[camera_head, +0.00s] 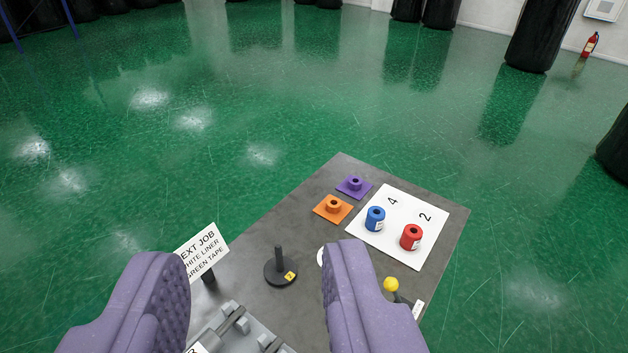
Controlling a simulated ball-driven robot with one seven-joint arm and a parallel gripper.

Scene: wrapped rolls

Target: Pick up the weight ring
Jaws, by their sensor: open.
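My gripper (254,262) is open, with two purple padded fingers wide apart at the bottom of the view. Between them, farther out on the grey table, stands a black round disc with an upright post (279,270) and a yellow tag. I cannot tell for certain which thing is the weight ring. A white round thing (320,257) shows only its edge beside the right finger, which hides the rest. Nothing shows between the fingers as held.
The grey table (285,222) bears an orange piece (334,204), a purple piece (354,184) and a white sheet (420,210) with a blue roll (375,220) and a red roll (411,237). A sign (201,250), grey fixture (236,330) and yellow knob (391,284) are near the fingers.

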